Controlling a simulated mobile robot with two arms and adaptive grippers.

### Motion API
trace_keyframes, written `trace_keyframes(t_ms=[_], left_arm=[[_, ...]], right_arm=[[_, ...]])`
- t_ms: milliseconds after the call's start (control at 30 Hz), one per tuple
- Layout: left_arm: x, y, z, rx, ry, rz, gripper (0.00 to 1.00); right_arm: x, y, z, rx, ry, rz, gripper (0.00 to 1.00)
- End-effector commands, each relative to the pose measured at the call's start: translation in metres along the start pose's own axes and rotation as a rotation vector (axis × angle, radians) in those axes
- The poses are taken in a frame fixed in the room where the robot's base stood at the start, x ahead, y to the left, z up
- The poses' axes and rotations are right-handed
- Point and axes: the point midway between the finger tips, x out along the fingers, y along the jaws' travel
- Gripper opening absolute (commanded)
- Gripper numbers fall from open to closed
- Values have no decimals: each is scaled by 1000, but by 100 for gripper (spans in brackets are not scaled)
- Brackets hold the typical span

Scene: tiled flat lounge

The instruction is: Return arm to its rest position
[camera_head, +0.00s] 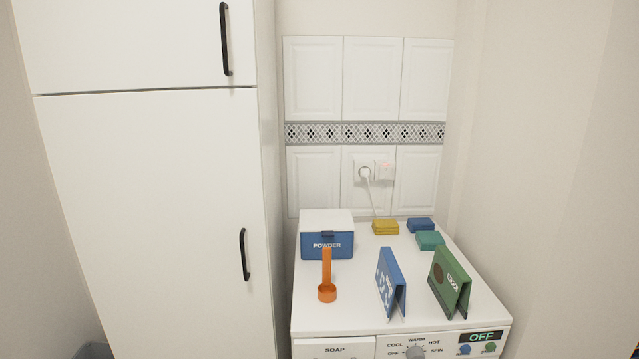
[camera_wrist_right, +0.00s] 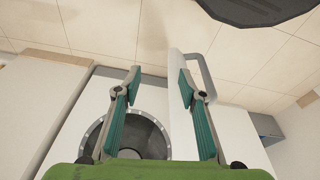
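My right gripper (camera_wrist_right: 160,76) shows in the right wrist view. Its two teal-padded fingers stand apart with nothing between them. Behind the fingers is a white front with a round, grey-rimmed opening (camera_wrist_right: 92,132), partly hidden by the left finger and the green gripper body. A grey handle-like bar (camera_wrist_right: 207,76) shows behind the right finger. Neither gripper shows in the head view, and my left gripper is in no view.
A white washing machine (camera_head: 352,318) stands beside a tall white cabinet (camera_head: 160,190). On its top are a powder box (camera_head: 327,245), an orange scoop (camera_head: 327,291), a blue folded sign (camera_head: 388,280), a green one (camera_head: 449,280), and yellow (camera_head: 385,228), blue (camera_head: 420,225) and teal (camera_head: 430,240) blocks.

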Motion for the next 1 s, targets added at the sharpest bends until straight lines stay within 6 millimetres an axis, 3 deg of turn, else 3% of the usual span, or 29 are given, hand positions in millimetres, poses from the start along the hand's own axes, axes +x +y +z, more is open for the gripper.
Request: trace_keyframes(t_ms=[33, 200, 433, 600, 700, 833, 1000], left_arm=[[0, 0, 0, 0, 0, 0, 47], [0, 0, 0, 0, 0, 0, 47], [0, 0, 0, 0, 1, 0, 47], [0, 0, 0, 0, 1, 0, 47], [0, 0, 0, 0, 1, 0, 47], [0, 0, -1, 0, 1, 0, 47], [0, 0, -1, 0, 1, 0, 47]], right_arm=[[20, -1, 12, -1, -15, -1, 38], [81, -4, 61, -8, -50, -5, 38], [142, -7, 144, -19, -95, -10, 38], [163, -8, 201, -26, -120, -12, 38], [168, -8, 223, -29, -129, -12, 38], [169, -7, 237, -31, -134, -13, 38], [170, -7, 239, -31, -133, -13, 38]])
